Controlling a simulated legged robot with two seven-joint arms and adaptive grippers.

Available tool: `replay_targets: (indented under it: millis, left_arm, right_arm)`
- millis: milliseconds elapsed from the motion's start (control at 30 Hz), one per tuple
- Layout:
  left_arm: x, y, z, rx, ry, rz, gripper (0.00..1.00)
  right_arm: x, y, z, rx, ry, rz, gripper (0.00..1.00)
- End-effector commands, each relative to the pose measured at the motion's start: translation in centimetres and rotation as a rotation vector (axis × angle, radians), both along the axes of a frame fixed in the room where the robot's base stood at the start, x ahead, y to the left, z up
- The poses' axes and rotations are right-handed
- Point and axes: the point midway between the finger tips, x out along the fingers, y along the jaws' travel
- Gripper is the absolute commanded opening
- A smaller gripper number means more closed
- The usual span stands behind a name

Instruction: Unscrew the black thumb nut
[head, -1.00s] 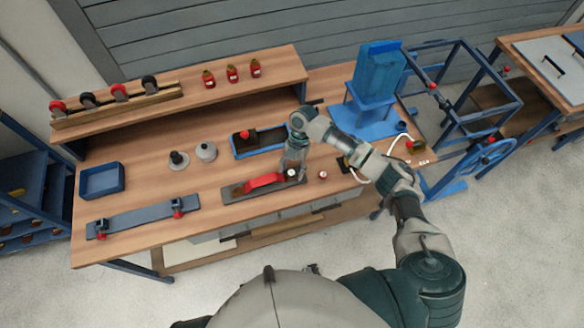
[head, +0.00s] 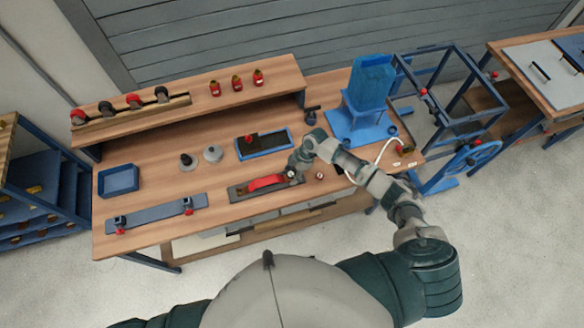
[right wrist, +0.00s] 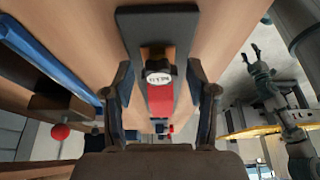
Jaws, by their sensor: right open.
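The black thumb nut (right wrist: 158,72), a black knob with a pale marked face, sits at the end of a red bar (right wrist: 160,98) on a dark grey plate (right wrist: 158,22). In the head view the red bar (head: 266,182) lies on its plate (head: 238,192) near the bench's front edge. My right gripper (head: 292,171) is over the bar's right end and partly hides the nut. In the right wrist view its open fingers (right wrist: 160,66) stand on either side of the nut, apart from it. My left gripper (right wrist: 254,54) shows small there, fingers apart, away from the bench.
A small red-and-white piece (head: 319,176) stands right of the plate. A blue tray (head: 264,150) lies behind it. Two round-based knobs (head: 188,161) (head: 213,153) stand left. A blue press (head: 368,95) and a white cable (head: 384,150) are at right.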

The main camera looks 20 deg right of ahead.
Motion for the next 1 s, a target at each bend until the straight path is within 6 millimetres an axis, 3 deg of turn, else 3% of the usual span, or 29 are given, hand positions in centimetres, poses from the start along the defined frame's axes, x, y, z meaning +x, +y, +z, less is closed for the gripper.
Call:
replay_targets:
  millis: [33, 467, 700, 1000]
  left_arm:
    - [0.0, 0.0, 1.3, 0.000, -0.001, 0.000, 0.58]
    - [0.3, 0.0, 7.0, -0.001, -0.004, 0.000, 0.58]
    - [0.3, -0.1, 6.1, -0.001, -0.004, 0.000, 0.58]
    - [0.2, 0.0, 6.2, -0.001, -0.004, 0.000, 0.58]
  right_arm:
    - [-0.1, 0.0, 0.6, 0.000, 0.002, -0.046, 0.57]
    - [-0.5, 0.0, 0.5, 0.000, 0.002, -0.491, 0.57]
    - [-0.6, 0.0, -0.2, 0.000, 0.000, -0.796, 0.57]
    - [-0.5, -0.1, -0.2, -0.002, 0.000, -0.839, 0.57]
